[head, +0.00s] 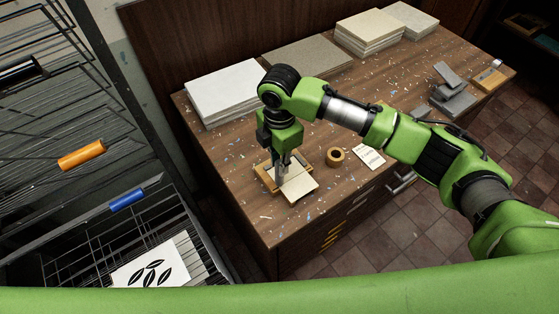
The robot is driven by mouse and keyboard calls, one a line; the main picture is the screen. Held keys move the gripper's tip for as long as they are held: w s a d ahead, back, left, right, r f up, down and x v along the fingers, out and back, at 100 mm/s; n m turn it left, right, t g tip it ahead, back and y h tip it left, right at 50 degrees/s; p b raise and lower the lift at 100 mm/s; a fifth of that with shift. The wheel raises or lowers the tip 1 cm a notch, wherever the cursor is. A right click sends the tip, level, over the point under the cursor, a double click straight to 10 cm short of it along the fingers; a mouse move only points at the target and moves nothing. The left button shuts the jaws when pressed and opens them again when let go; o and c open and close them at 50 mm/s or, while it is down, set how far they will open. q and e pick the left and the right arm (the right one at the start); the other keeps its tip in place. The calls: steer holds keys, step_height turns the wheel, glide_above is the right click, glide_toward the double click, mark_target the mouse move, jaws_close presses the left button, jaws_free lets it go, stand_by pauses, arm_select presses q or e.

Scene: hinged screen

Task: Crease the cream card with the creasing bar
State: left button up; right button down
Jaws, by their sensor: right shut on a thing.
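The cream card (301,188) lies flat on a tan wooden board (262,170) near the front left of the workbench. Its near corner sticks out past the board. My right gripper (282,173) points straight down over the card's back left part. It is shut on a narrow thing that looks like the creasing bar, mostly hidden by the fingers. I cannot tell whether the bar presses on the card. My left gripper is not in view.
The workbench (240,200) has paper scraps, a tape roll (335,157), a small printed card (369,158), paper stacks (222,92) and grey blocks (452,98). A wire rack (75,260) with orange (81,155) and blue (127,199) handles stands left, holding a leaf print (150,266).

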steer(key=shift+f, duration=0.4)
stand_by(1.3)
steer(key=shift+d, duration=0.1)
steer(key=d, duration=0.1)
steer(key=w+d+p, duration=0.1)
steer(key=shift+w+d, duration=0.25)
steer(key=shift+d, duration=0.05)
steer(key=shift+p, duration=0.3)
steer(key=shift+w+d, duration=0.4)
steer(key=shift+d, duration=0.25)
steer(key=shift+w+d, duration=0.4)
steer(key=shift+d, duration=0.25)
